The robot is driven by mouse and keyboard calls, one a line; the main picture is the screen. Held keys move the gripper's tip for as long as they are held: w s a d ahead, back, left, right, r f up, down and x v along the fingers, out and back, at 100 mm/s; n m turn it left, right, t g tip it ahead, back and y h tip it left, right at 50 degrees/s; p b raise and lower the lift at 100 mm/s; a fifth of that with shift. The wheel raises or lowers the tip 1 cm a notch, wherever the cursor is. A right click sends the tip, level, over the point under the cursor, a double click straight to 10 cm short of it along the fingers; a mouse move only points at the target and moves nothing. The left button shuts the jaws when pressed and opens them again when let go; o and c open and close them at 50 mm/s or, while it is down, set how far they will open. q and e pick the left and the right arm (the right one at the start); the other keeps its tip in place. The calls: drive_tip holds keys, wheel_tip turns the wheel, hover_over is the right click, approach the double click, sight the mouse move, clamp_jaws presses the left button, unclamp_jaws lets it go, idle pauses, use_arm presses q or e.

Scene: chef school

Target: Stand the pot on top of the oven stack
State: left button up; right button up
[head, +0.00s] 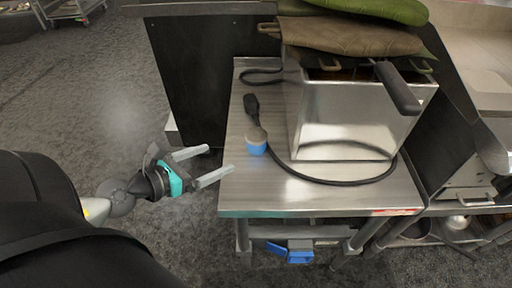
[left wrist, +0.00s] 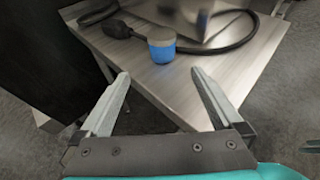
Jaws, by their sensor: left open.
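My left gripper (head: 218,160) is open and empty at the left edge of the steel table. In the left wrist view its two fingers (left wrist: 160,76) point toward the table, with nothing between them. A small grey and blue round container (head: 256,142) stands on the table, beyond the fingertips and apart from them. It also shows in the left wrist view (left wrist: 161,46). I cannot tell whether this is the pot. A dark rounded vessel (head: 415,230) sits partly hidden on a low shelf at the right. I cannot make out the oven stack.
A steel fryer-like box (head: 340,125) fills much of the steel table (head: 250,195), with dark and green cloths (head: 345,35) on top. A black cable (head: 330,182) with a plug (head: 252,106) lies around it. A dark panel (head: 205,70) stands behind. Floor is clear at left.

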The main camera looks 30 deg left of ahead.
sight(249, 143)
use_arm(q)
drive_tip(key=shift+w+d+m+p, duration=0.15)
drive_tip(key=shift+w+d+p, duration=0.2)
drive_tip(key=shift+w, duration=0.3)
drive_tip(key=shift+w+d+m+p, duration=0.15)
drive_tip(key=shift+w+d+p, duration=0.1)
drive_tip(key=shift+w+p, duration=0.25)
drive_tip(key=x, duration=0.6)
drive_tip(key=shift+w+f, duration=0.25)
drive_tip(key=shift+w, duration=0.05)
drive_tip(key=shift+x, duration=0.8)
drive_tip(key=x, duration=0.1)
drive_tip(key=b+x, duration=0.1)
drive_tip(key=x, duration=0.1)
drive_tip(key=shift+a+r, duration=0.1)
drive_tip(key=shift+r, duration=0.15)
drive_tip(key=shift+b+x, duration=0.5)
drive_tip(key=shift+x, duration=0.4)
use_arm(e)
drive_tip(key=shift+w+a+r, duration=0.1)
drive_tip(key=shift+w+r, duration=0.05)
